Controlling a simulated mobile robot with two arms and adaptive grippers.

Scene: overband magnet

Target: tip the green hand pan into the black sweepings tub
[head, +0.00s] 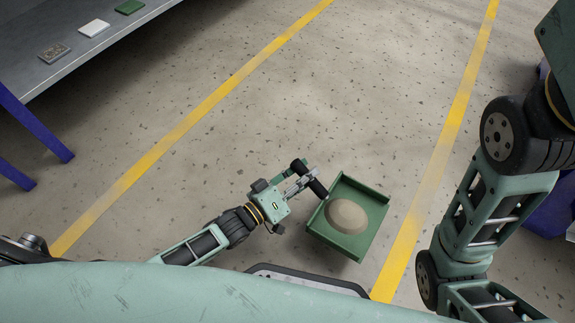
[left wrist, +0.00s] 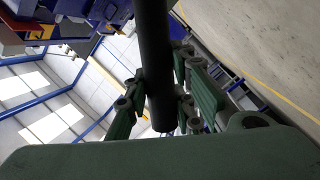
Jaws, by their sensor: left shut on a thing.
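The green hand pan (head: 372,205) is in the middle of the head view, with a rounded tan heap (head: 347,216) in it. My left gripper (head: 304,178) is at the pan's upper left side, shut on its dark handle (head: 319,188). In the left wrist view the black handle (left wrist: 155,60) runs between the green fingers of the left gripper (left wrist: 158,98). The pan looks roughly level in the head view; its height above the floor is hard to tell. The black sweepings tub does not show in either view. My right gripper is out of view.
A grey shelf or bench (head: 95,55) at the upper left bears several small flat items and has blue legs. Yellow lines (head: 190,122) cross the speckled floor (head: 330,100), which is clear ahead. A blue object (head: 550,212) shows behind my right arm.

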